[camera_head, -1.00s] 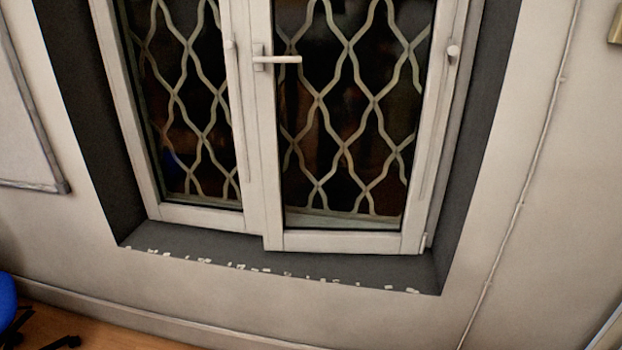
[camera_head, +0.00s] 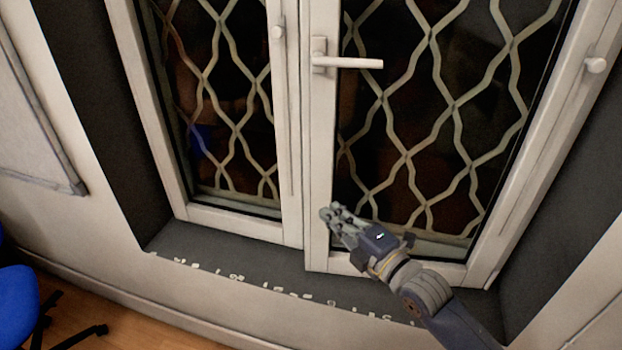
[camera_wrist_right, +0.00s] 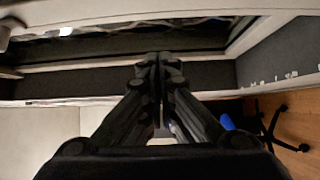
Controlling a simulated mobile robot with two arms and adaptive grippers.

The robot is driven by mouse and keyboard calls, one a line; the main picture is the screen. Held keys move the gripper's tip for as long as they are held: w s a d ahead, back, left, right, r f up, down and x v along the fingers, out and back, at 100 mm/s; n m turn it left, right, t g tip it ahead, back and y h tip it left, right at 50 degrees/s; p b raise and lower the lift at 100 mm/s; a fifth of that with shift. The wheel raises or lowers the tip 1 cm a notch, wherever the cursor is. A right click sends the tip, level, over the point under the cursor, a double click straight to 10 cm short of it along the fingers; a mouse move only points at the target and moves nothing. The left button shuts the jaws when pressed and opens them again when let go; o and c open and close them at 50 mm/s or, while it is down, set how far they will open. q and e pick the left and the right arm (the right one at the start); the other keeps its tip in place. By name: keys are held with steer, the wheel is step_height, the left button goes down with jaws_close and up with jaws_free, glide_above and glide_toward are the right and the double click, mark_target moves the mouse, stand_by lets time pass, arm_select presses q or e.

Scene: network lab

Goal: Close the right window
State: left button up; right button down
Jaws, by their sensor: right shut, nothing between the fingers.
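The right window (camera_head: 318,190) is a white-framed sash with dark glass and a wavy metal grille behind it. It looks slightly ajar, its lower left corner standing a little in front of the left sash (camera_head: 235,222). Its white lever handle (camera_head: 345,62) points right. My right gripper (camera_head: 332,212) is in front of the lower left part of the right window, below the handle. It is shut and empty; I cannot tell whether it touches the frame. In the right wrist view the closed fingers (camera_wrist_right: 158,62) point toward the dark sill. My left gripper is not in view.
The dark sill (camera_head: 225,255) below the window has small pale flecks along its front edge. A blue chair (camera_head: 18,305) stands at the lower left. A framed board (camera_head: 35,125) hangs on the left wall. The dark recess side (camera_head: 560,255) borders the window on the right.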

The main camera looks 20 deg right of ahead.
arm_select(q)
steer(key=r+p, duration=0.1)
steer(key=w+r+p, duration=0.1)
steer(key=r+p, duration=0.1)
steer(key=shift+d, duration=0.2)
arm_select(e)
steer(key=w+d+x, duration=0.1)
steer(key=d+x, duration=0.2)
steer(key=x, duration=0.9)
steer(key=shift+w+a, duration=0.15)
steer(key=shift+w, duration=0.2)
steer(key=shift+f, duration=0.15)
steer(key=shift+w, duration=0.1)
